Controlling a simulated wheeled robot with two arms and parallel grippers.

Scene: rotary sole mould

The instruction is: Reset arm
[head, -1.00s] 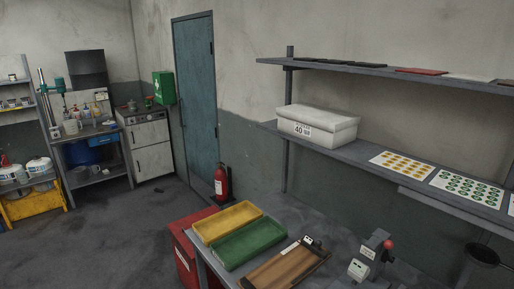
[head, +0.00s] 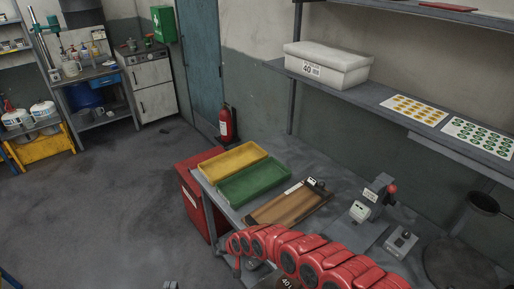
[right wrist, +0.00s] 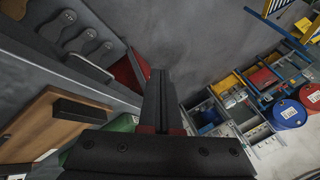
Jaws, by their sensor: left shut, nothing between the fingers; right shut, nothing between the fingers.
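My right gripper (right wrist: 158,75) shows in the right wrist view. Its dark fingers are together with nothing held, pointing up the picture, over the bench side and the floor. At the bottom edge of the head view, small grey tips of my left gripper (head: 170,285) show over the floor, shut and empty; most of it is cut off. A row of red rounded parts (head: 310,255) runs across the lower middle of the head view, partly cut off by the frame; I cannot tell what it is.
The bench holds a yellow tray (head: 230,163), a green tray (head: 255,184), a wooden board (head: 288,203) and a grey press with a red knob (head: 372,200). A white box (head: 327,63) stands on the shelf. Open floor (head: 110,200) lies left of the red cabinet (head: 193,195).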

